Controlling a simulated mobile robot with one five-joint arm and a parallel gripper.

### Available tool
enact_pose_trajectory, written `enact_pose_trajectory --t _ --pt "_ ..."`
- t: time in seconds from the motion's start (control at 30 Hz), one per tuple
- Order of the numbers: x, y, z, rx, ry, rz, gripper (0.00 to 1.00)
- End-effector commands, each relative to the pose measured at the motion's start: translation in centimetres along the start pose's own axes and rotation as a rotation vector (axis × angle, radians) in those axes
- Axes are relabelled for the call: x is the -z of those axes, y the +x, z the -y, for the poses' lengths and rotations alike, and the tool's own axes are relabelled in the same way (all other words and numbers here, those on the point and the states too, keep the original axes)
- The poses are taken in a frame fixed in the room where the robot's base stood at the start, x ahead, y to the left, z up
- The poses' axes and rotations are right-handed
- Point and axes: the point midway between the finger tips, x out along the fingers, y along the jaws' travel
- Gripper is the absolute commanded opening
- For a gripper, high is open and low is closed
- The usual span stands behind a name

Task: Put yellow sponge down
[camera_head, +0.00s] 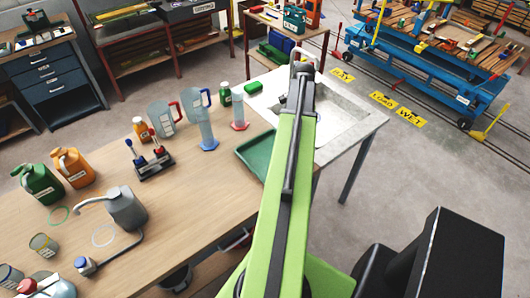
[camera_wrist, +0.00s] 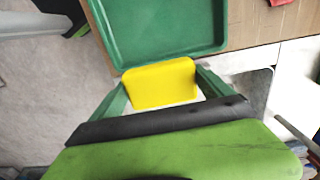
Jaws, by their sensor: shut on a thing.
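The yellow sponge (camera_wrist: 160,84) sits between the two green fingers of my gripper (camera_wrist: 161,80) in the wrist view. The gripper is shut on it. A green tray (camera_wrist: 213,45) lies just beyond the sponge in that view, and looks empty in the part that shows. I cannot tell the sponge's height above the surfaces. In the head view, the tray (camera_head: 247,147) lies at the right end of the wooden bench, partly behind my green arm. The sponge and gripper fingers cannot be made out there.
The wooden bench (camera_head: 95,188) holds a grey can (camera_head: 126,210), jugs, bottles and cylinders left of the tray. A white sink (camera_head: 340,128) adjoins the bench's right end. Open floor lies to the right.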

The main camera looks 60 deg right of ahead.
Motion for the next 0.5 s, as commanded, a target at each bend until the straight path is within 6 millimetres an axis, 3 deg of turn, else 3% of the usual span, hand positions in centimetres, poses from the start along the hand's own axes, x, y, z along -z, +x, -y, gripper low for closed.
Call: enact_pose_trajectory --t 0.13,0.3,0.5 --pt "-2.4 2.1 0.3 0.000 -0.004 0.000 0.57" --pt "-6.9 5.0 1.2 0.000 -0.006 0.000 0.57" --pt "-10.8 7.0 2.1 0.000 -0.004 0.000 0.57"
